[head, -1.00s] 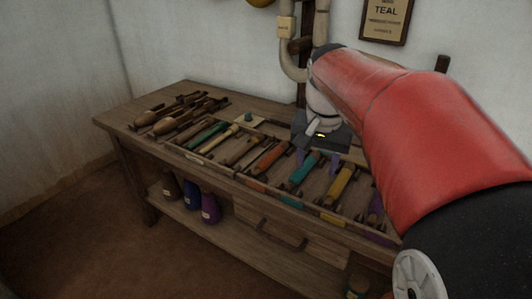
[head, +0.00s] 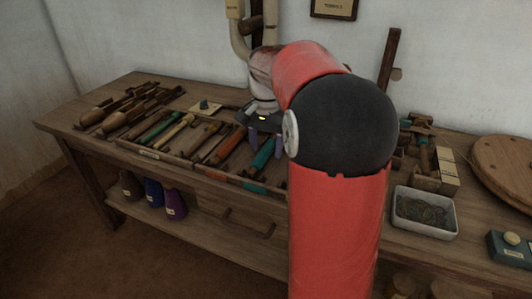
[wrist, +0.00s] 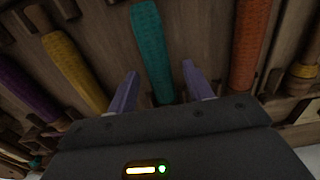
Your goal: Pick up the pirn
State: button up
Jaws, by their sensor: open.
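Several wound pirns lie side by side in a row of slots on the wooden bench. The teal pirn (head: 262,157) lies right of the orange pirn (head: 231,144) in the head view. In the wrist view the teal pirn (wrist: 150,45) lies between the two finger lines, with the yellow pirn (wrist: 72,70) on its left and the orange pirn (wrist: 248,45) on its right. My gripper (head: 266,146) is open above the teal pirn, its purple fingers (wrist: 160,72) on either side of it. Whether the fingers reach down to its level is unclear.
Wooden shuttles (head: 128,108) lie at the bench's left end. A white tray (head: 424,213) and a round wooden board (head: 508,168) stand at the right. Cones of yarn (head: 174,203) stand on the lower shelf. My arm hides the bench's middle.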

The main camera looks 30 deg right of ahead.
aim_at(266, 147)
jog(key=shift+f, duration=0.2)
jog(key=c, duration=1.1)
jog(key=shift+r, duration=0.1)
notch_tip(266, 147, up, 20)
jog(key=p, duration=0.4)
